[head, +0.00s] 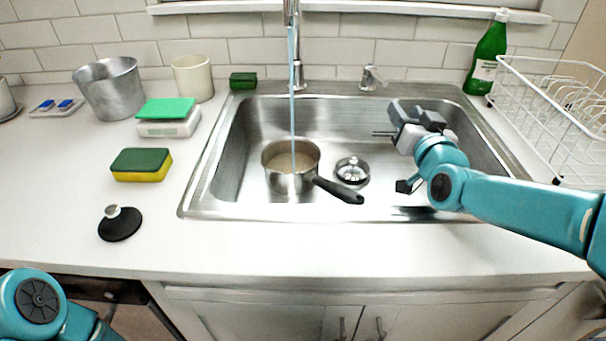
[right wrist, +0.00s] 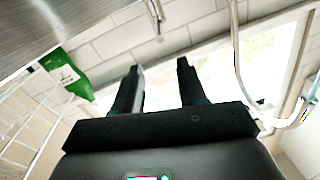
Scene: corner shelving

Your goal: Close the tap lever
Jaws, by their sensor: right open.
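The tap (head: 291,14) stands at the back middle of the sink, its top cut off by the head view's upper edge. A stream of water (head: 292,100) runs from it into a steel pot (head: 290,181). I cannot make out the tap lever in the head view. In the right wrist view, which looks turned over, the tap's curved neck (right wrist: 236,55) shows at right; the lever is not clear there either. My right gripper (head: 413,111) is open and empty above the right part of the sink, right of the tap and apart from it. My left gripper is out of view.
The sink (head: 215,196) holds the pot and a strainer (head: 352,170). A soap dispenser (head: 371,78) stands behind, between tap and right gripper. A green bottle (head: 487,57) and white rack (head: 540,105) stand right. Sponge (head: 141,164), scale (head: 168,128) and containers are left.

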